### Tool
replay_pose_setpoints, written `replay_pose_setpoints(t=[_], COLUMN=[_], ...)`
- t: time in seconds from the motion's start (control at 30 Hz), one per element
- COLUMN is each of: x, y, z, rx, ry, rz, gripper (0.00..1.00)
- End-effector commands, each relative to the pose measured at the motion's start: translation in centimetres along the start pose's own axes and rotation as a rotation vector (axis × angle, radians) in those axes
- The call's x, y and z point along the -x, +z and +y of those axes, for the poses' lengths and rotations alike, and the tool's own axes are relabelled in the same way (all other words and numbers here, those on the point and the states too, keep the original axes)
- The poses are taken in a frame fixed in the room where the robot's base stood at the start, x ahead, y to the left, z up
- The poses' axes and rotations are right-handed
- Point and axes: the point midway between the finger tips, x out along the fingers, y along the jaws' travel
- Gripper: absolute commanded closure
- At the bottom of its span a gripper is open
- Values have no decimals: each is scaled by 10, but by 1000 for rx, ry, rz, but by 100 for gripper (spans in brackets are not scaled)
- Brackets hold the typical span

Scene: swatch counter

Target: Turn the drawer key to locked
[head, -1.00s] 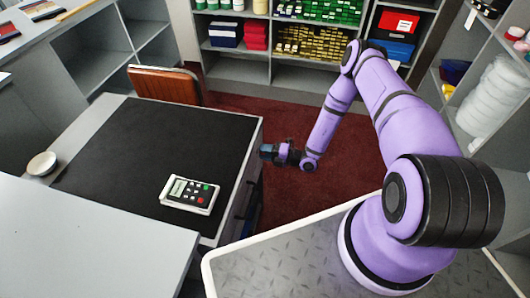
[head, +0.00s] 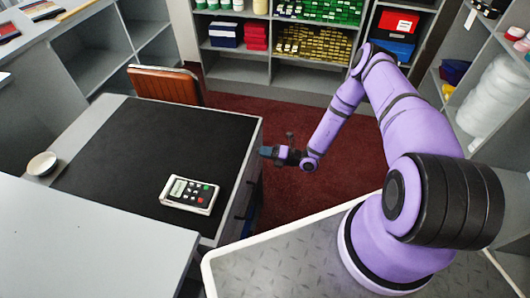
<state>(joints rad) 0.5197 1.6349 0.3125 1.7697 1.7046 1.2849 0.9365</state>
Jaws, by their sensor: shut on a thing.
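My gripper (head: 267,152) is at the right side of the desk (head: 110,99), close to the front of its drawers (head: 240,203). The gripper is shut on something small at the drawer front. I take it to be the drawer key, but the key and its lock are too small and too hidden to make out. The key's angle cannot be told from this view.
A calculator (head: 190,194) lies on the dark desk mat (head: 150,145), and a small white dish (head: 41,164) sits at the desk's left. A brown chair (head: 165,85) stands behind the desk. Shelves (head: 290,77) line the back. Red carpet (head: 290,120) is clear around my forearm.

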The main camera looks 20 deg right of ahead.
Motion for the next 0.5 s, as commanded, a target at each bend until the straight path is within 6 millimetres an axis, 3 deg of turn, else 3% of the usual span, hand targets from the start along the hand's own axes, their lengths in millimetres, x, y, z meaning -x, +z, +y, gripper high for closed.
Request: replay_pose_setpoints(t=[0.5], x=[0], y=[-1], z=[-1], rx=[488], ry=[-1], rz=[0], gripper=[100])
